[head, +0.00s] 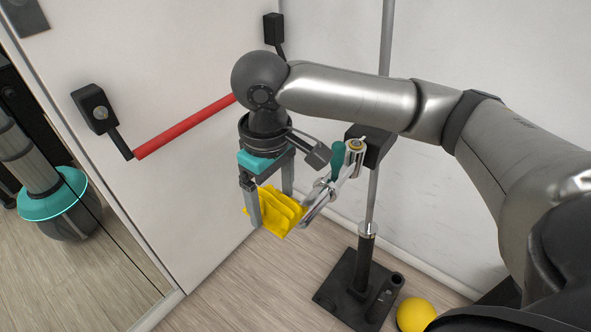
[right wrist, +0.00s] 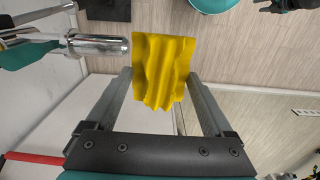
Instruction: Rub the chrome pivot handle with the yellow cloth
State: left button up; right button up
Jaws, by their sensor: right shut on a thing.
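The yellow cloth (head: 276,212) is folded into ridges and held between the fingers of my right gripper (head: 271,206), which is shut on it. It also fills the space between the fingertips in the right wrist view (right wrist: 162,72). The chrome pivot handle (head: 318,205) is on the stand, just right of the cloth in the head view. In the right wrist view its chrome end (right wrist: 98,46) reaches the cloth's left edge; they seem to touch, but the exact contact is hard to tell. A green part (head: 337,161) sits beside the chrome. My left gripper is not in view.
A black-based stand (head: 345,290) with an upright pole is by the wall. A red push bar (head: 185,126) crosses the white door behind my right gripper. A yellow ball (head: 415,314) lies near the stand's base. Wood floor is clear at the lower middle.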

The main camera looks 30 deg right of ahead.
jog(key=n+p, duration=0.1)
jog(key=w+n, duration=0.1)
jog(key=n, duration=0.1)
jog(key=shift+w+d+p, duration=0.3)
jog(key=shift+d+p, duration=0.05)
jog(key=shift+d, duration=0.05)
jog(key=n+p, duration=0.1)
jog(key=d+n, duration=0.1)
jog(key=n, duration=0.1)
jog(key=f+n+p, duration=0.1)
jog(key=shift+w+d+p, duration=0.3)
jog(key=shift+w, duration=0.1)
pick_arm(q)
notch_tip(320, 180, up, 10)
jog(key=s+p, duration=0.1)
jog(key=p, duration=0.4)
pick_arm(e)
jog(key=shift+w+d+f+n, duration=0.2)
jog(key=shift+d+f+n, duration=0.5)
jog(key=shift+n, duration=1)
jog(key=shift+w+d+f+n, duration=0.2)
jog(key=shift+d+f+n, duration=0.15)
jog(key=shift+d+n, duration=1.05)
jog(key=shift+w+d+f+n, duration=0.2)
jog(key=shift+d+f+n, duration=0.35)
jog(key=shift+n, duration=1.45)
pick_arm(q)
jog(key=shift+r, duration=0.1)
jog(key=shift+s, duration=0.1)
